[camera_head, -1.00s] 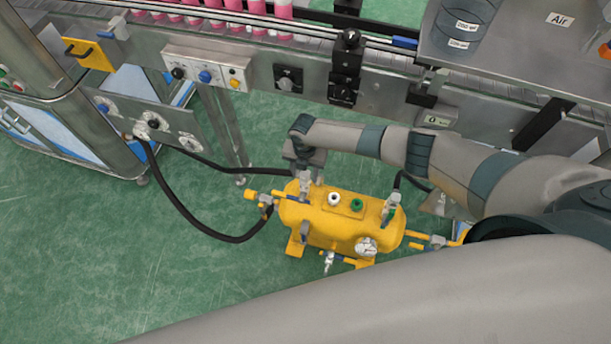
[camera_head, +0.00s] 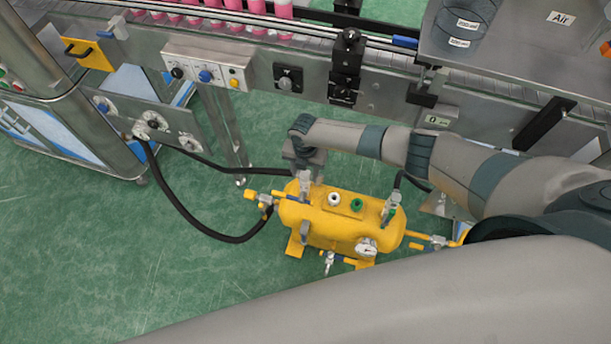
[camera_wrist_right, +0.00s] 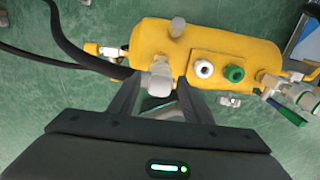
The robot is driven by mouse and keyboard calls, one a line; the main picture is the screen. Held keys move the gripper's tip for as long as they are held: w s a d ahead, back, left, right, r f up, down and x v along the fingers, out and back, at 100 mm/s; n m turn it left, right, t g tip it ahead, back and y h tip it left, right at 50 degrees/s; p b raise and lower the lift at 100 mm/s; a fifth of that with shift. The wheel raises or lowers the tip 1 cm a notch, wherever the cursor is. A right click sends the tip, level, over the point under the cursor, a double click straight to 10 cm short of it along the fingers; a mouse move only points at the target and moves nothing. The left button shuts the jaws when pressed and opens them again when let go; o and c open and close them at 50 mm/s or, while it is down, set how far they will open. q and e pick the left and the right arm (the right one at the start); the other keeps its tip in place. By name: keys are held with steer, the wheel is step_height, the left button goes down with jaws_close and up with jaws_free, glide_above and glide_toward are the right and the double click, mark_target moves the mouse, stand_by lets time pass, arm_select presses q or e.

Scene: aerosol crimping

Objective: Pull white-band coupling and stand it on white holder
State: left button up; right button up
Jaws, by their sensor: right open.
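The white ring-shaped holder (camera_head: 334,199) is on top of the yellow tank (camera_head: 335,228). The white holder also shows in the right wrist view (camera_wrist_right: 204,69), beside a green one (camera_wrist_right: 235,74). My right gripper (camera_wrist_right: 157,92) points down over the hose side of the tank, open, its two fingers apart. A pale grey fitting (camera_wrist_right: 158,83) shows between the fingertips; I cannot tell whether they touch it. The head view also shows my right gripper (camera_head: 304,172) above the tank's left part. I cannot make out a white band on any coupling. My left gripper is out of view.
Black hoses (camera_head: 190,222) run from the steel panel (camera_head: 150,124) to the tank's left end. A pressure gauge (camera_head: 366,247) and valves stick out from the tank. The conveyor (camera_head: 420,78) runs behind. Green floor is clear at the lower left.

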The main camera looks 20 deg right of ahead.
mark_target(305, 173)
steer(key=shift+c, duration=0.7)
jaws_close()
steer(key=shift+r, duration=0.2)
steer(key=shift+r+p, duration=2.45)
steer(key=shift+r, duration=0.35)
steer(key=shift+s+f, duration=0.1)
